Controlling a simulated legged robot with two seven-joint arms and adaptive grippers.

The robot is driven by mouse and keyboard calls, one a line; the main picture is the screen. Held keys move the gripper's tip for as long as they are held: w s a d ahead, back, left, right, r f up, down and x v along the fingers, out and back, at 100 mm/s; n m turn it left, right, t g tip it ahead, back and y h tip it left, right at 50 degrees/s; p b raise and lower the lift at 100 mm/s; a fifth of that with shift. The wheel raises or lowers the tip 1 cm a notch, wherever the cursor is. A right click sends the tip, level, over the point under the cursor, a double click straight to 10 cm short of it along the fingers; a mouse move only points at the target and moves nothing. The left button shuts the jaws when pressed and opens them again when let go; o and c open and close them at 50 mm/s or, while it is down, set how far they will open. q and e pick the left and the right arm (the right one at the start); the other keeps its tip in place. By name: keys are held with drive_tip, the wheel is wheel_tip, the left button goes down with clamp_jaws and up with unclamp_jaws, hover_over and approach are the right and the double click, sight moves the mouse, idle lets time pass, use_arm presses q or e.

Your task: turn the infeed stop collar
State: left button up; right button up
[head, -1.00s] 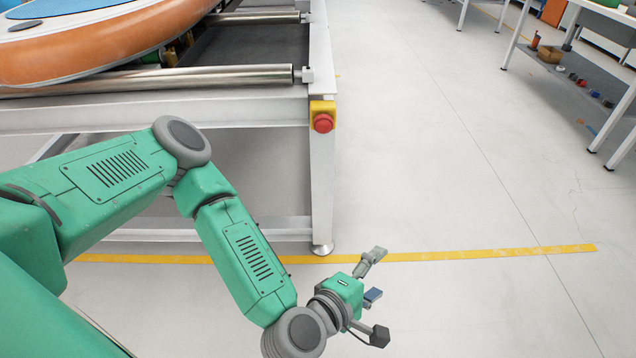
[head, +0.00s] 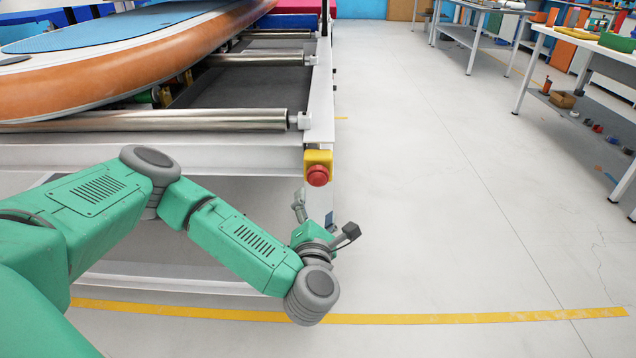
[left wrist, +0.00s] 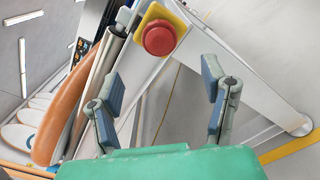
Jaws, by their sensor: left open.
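The infeed stop is a red round button (head: 317,175) on a yellow housing (head: 319,157), fixed to the near right corner of the roller frame. In the left wrist view the red button (left wrist: 159,38) faces me at the top, between and beyond the finger tips, with the yellow housing (left wrist: 145,21) behind it. A separate collar cannot be told apart from the button. My left gripper (head: 314,207) is just below the button in the head view. Its blue-padded fingers (left wrist: 161,80) are spread and empty, apart from the button. My right gripper is out of view.
The roller frame (head: 240,157) carries metal rollers (head: 150,121) and an orange-edged inflatable board (head: 120,75) at the left. A frame leg stands behind my gripper. A yellow floor line (head: 450,319) crosses in front. Workbenches (head: 590,40) stand at the right, with clear floor between.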

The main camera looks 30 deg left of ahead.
sight(318, 183)
use_arm(q)
drive_tip(key=b+x, duration=0.1)
drive_tip(key=x, duration=0.8)
drive_tip(key=shift+w+a+b, duration=0.1)
drive_tip(key=shift+w+b, duration=0.3)
drive_tip(key=shift+w+a, duration=0.35)
drive_tip(key=shift+w, duration=0.1)
drive_tip(key=c, duration=1.2)
